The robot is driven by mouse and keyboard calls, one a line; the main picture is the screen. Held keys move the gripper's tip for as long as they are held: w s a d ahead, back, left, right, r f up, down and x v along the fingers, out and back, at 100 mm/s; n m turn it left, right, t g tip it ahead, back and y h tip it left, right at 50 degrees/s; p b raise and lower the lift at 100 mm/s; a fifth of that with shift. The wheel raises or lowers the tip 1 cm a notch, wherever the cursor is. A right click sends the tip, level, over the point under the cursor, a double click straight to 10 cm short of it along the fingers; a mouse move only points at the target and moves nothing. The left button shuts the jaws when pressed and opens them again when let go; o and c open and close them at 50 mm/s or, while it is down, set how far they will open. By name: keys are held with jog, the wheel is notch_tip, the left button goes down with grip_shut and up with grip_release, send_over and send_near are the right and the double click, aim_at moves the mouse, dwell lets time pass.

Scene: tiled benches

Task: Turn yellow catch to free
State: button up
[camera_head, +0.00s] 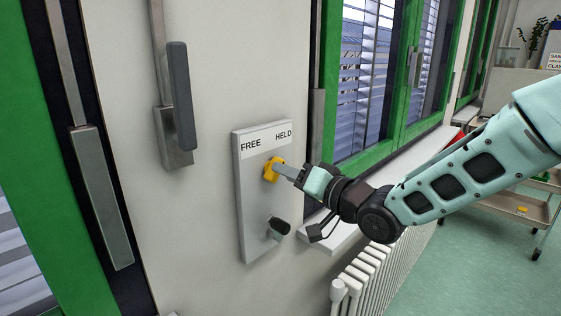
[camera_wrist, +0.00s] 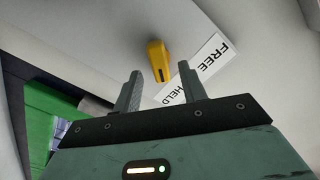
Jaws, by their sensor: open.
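The yellow catch (camera_head: 271,169) sits on a pale upright wall plate (camera_head: 251,220), below a white label (camera_head: 265,139) reading FREE at left and HELD at right. My gripper (camera_head: 283,171) reaches in from the right, its fingertips close to the catch. In the wrist view the catch (camera_wrist: 158,58) shows beyond the gap between my two open fingers (camera_wrist: 159,76), its dark-marked end towards the HELD side of the label (camera_wrist: 200,66). I cannot tell whether a finger touches it. The head view hides part of the catch's right side behind the fingers.
A dark knob (camera_head: 279,230) sticks out low on the same plate. A grey window handle (camera_head: 181,95) is on the wall to the left. A white radiator (camera_head: 375,275) and a window sill (camera_head: 335,236) lie below and right. Green-framed windows flank the wall.

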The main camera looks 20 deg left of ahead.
jog(key=shift+p+x, duration=0.45)
jog(key=shift+x, duration=1.1)
grip_shut()
jog(key=shift+f+n+b, duration=0.2)
jog(key=shift+n+b, duration=0.2)
jog(key=shift+b, duration=0.45)
jog(key=shift+s+r+n+b, duration=0.1)
jog(key=shift+s+n+b, duration=0.05)
jog(key=shift+n+b, duration=8.4)
jog(key=shift+m+b, duration=0.75)
jog(key=shift+b, duration=0.25)
